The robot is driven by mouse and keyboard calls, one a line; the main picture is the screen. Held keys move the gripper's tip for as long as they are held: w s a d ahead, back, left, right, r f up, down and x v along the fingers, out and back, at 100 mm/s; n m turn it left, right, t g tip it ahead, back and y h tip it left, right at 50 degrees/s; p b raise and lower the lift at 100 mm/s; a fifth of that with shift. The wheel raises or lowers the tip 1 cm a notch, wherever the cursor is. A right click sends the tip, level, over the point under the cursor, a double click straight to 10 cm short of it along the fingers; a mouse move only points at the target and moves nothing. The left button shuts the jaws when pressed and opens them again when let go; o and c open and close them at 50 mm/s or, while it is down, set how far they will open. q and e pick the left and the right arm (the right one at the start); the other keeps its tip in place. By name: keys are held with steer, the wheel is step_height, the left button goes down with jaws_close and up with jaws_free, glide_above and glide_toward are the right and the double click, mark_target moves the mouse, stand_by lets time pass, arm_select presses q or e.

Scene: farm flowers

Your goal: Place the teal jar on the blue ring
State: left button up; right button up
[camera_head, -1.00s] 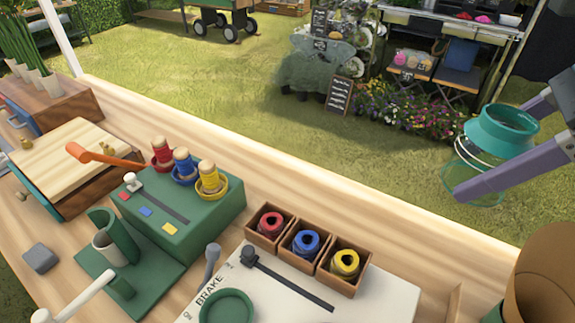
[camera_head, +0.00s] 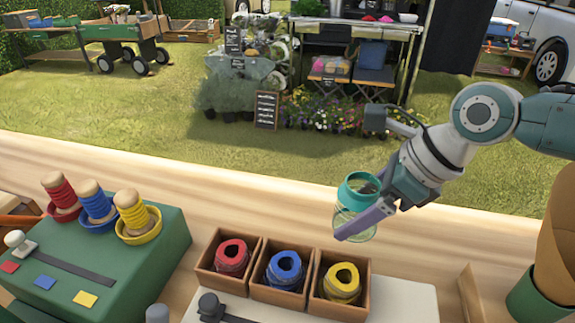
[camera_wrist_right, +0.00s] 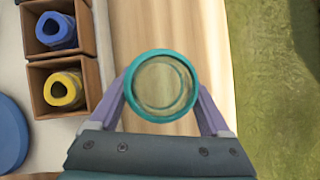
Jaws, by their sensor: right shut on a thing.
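The teal jar (camera_head: 354,196) is clear glass with a teal collar. My right gripper (camera_head: 350,212) is shut on it and holds it upright, over or near the table's far edge, behind the yellow box. In the right wrist view the jar (camera_wrist_right: 162,86) is seen from above, between the two purple fingers (camera_wrist_right: 164,100). A blue round piece (camera_wrist_right: 10,132) is cut off at the left edge of that view; I cannot tell whether it is the blue ring. No separate blue ring shows in the head view. My left gripper is not in view.
Three wooden boxes with red (camera_head: 232,258), blue (camera_head: 285,270) and yellow (camera_head: 342,283) rolls stand in front of the jar. A green block (camera_head: 120,265) with spools is at left. A brown-and-green container (camera_head: 545,265) stands at right. Bare wood lies along the table's far edge.

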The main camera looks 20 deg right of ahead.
mark_target(347, 249)
steer(key=shift+f+b, duration=1.25)
steer(key=shift+f, duration=1.6)
steer(key=shift+f, duration=0.2)
steer(key=o, duration=1.4)
